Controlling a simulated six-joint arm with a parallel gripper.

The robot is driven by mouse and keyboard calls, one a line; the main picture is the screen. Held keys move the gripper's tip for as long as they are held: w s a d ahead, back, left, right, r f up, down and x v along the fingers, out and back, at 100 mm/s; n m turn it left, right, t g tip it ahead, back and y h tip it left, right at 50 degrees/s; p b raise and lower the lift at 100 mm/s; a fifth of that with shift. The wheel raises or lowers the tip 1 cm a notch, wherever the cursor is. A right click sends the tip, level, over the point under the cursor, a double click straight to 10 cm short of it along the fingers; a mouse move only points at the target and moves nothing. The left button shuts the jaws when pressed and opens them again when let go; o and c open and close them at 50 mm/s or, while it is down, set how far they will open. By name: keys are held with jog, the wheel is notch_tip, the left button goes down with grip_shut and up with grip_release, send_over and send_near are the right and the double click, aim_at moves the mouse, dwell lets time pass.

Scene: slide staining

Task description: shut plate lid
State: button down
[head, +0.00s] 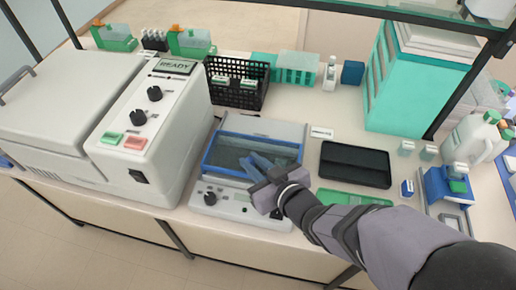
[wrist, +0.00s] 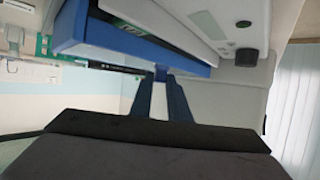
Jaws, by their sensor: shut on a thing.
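The plate device (head: 235,207) is a low pale unit with a dark knob, in the middle of the bench in the head view. Its blue-framed, see-through lid (head: 212,158) lies over the top. How far the lid is tilted I cannot tell. My gripper (head: 258,160) reaches in from the lower right, its bluish fingers over the lid. In the wrist view the blue lid edge (wrist: 100,38) runs across the top, and my gripper's fingers (wrist: 163,72) meet it, shut on it. The exact contact is partly hidden.
A large grey machine (head: 60,110) with a READY display stands close on the left. A black basket (head: 238,92) is behind. A dark tray (head: 355,164) and a green tray (head: 350,199) lie to the right. A teal box (head: 420,85) stands at the back right.

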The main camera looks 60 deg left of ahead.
jog(key=shift+s+d, duration=0.65)
jog(key=shift+s, duration=0.1)
jog(key=c, duration=1.7)
grip_release()
jog(key=shift+s+d, duration=0.1)
jog(key=shift+o, duration=0.2)
jog(key=shift+b+v, duration=0.45)
jog(key=shift+v, duration=1.95)
jog(key=shift+d+r+b, duration=0.15)
jog(key=shift+d+b, duration=0.45)
jog(key=shift+b, duration=0.65)
jog(key=shift+d+r+b, duration=0.3)
jog(key=shift+d+b, duration=0.3)
jog(key=shift+b, duration=0.1)
